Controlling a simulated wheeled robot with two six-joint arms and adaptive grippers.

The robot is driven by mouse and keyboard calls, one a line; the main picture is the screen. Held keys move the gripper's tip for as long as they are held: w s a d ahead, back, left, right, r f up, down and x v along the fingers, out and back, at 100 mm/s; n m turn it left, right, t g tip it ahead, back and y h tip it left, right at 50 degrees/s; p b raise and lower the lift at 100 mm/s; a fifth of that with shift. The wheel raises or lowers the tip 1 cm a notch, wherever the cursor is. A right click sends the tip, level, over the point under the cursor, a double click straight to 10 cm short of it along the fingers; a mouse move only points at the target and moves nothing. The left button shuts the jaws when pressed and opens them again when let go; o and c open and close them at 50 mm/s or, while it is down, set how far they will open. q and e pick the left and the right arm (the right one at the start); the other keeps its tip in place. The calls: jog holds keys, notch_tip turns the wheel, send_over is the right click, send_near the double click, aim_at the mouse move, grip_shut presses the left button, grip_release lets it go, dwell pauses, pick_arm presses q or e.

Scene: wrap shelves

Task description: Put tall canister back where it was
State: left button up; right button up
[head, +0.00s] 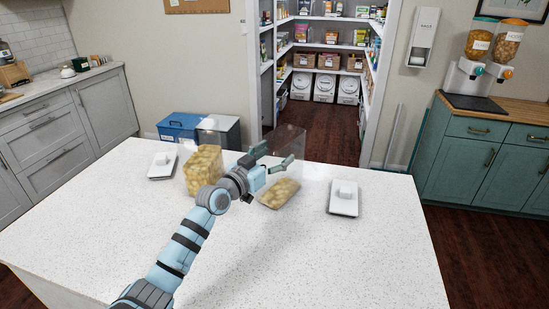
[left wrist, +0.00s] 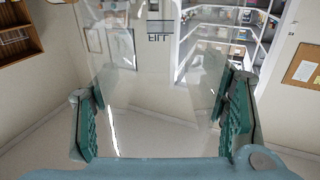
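A tall clear canister (head: 279,193) with a low layer of yellow pasta-like pieces at its bottom is at the middle of the white island. My left gripper (head: 272,162) is at its upper part, with the fingers on either side of the clear walls. The left wrist view shows the clear walls (left wrist: 160,90) between the two green finger pads, which seem to touch them. I cannot tell whether its base rests on the island. A second clear canister (head: 203,172), filled much higher, stands to the left. My right gripper is not in view.
White lids (head: 162,165) and (head: 343,198) lie on the island (head: 380,260), one at each side of the canisters. Behind are a blue bin (head: 180,127) and a shelved pantry (head: 322,60). The island's right and front parts are clear.

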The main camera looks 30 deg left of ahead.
pick_arm(q)
jog(key=o, duration=0.4)
jog(key=s+p, duration=0.1)
jog(key=s, duration=0.1)
jog(key=s+p, duration=0.1)
jog(key=s, duration=0.1)
jog(key=s+a, duration=0.1)
jog(key=s, duration=0.2)
jog(key=shift+r+p, duration=0.15)
jog(key=shift+p, duration=0.25)
jog(key=p, duration=0.4)
send_near(265, 161)
jog(key=w, duration=0.2)
jog(key=shift+d+f, duration=0.1)
jog(key=shift+f, duration=0.1)
